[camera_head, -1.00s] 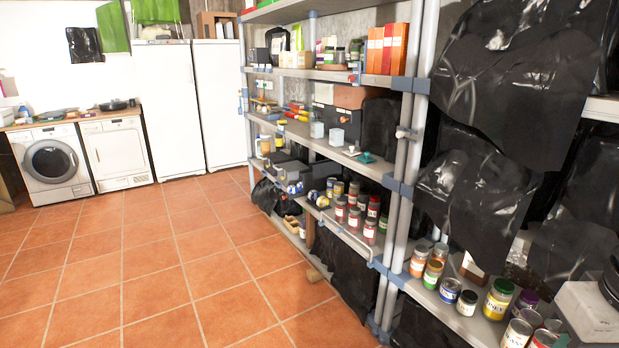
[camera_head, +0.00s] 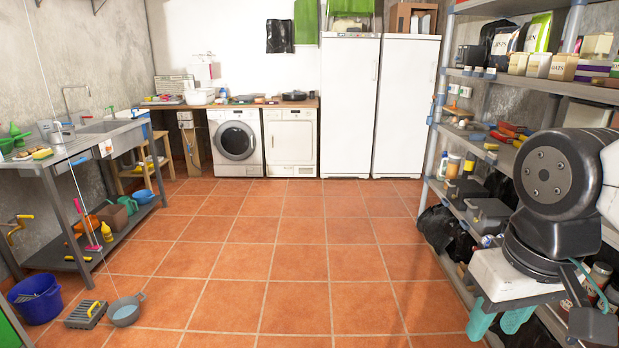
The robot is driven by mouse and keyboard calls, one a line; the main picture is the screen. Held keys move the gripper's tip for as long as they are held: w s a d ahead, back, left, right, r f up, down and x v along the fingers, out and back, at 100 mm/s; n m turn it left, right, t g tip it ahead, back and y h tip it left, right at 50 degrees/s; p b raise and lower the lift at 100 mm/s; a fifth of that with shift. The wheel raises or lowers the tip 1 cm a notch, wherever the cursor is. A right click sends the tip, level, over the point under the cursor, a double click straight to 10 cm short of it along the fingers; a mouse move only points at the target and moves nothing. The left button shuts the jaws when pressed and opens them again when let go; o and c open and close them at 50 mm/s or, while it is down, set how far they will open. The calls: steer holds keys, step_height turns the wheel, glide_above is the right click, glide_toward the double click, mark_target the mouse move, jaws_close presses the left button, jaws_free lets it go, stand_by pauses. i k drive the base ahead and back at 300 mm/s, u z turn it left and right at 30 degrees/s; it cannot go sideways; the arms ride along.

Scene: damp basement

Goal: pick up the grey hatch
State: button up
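I cannot make out for sure which thing is the grey hatch. A small grey ribbed slab with a yellow handle (camera_head: 86,315) lies on the floor at the lower left, between a blue bucket and a grey pan; I cannot tell whether it is the hatch. My black and white arm is at the right edge. Two teal finger-like shapes, perhaps my gripper (camera_head: 499,321), hang below its white part, well apart from the grey slab. I see nothing held there, but part is hidden or cut off.
A blue bucket (camera_head: 36,297) and a grey pan (camera_head: 125,310) stand on the floor at left. A metal sink bench (camera_head: 92,150) lines the left wall. Loaded shelving (camera_head: 440,130) stands at right, close to my arm. The tiled floor (camera_head: 290,250) between is clear.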

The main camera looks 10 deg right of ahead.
mark_target(478, 139)
steer(key=u, duration=0.15)
steer(key=i, duration=2)
steer(key=z, duration=0.55)
steer(key=i, duration=1.95)
steer(key=z, duration=1.3)
steer(key=i, duration=0.85)
steer(key=z, duration=0.35)
